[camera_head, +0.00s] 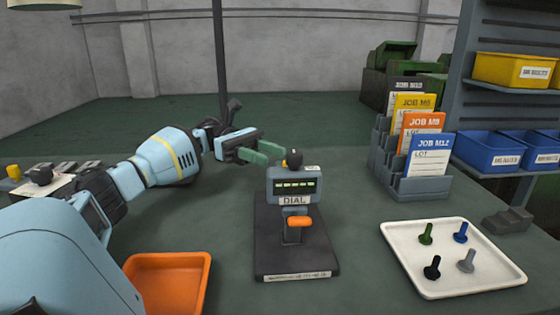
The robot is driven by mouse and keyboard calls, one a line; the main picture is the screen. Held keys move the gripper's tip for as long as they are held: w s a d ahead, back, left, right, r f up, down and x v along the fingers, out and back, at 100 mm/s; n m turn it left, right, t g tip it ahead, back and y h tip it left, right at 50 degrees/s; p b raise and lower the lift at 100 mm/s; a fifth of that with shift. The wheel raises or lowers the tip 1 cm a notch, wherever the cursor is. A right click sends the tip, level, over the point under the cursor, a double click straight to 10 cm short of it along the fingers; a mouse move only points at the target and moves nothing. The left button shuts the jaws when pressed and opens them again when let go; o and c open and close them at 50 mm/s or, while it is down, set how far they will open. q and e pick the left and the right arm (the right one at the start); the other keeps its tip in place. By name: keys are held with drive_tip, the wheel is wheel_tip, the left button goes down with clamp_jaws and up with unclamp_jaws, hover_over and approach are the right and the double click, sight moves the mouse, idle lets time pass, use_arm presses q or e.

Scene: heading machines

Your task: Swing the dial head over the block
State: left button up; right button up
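The dial gauge stands mid-table on a dark flat base (297,258). Its grey-blue dial head (294,186) has a dark display with green marks, a "DIAL" label and a black knob (294,157) on top. An orange lever (300,222) sticks out below the head, in front of a small dark post. I cannot make out a separate block under the head. My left gripper (275,156) reaches in from the left, just left of the black knob. Its two green fingers are apart with nothing seen between them. My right gripper is not in view.
An orange tray (204,292) lies front left. A white tray (450,283) with several bolts lies right. A rack (412,186) of job cards stands behind it, beside shelves with yellow and blue bins (490,151). The table between gauge and white tray is clear.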

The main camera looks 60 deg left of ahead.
use_arm(q)
drive_tip(key=shift+v, duration=0.95)
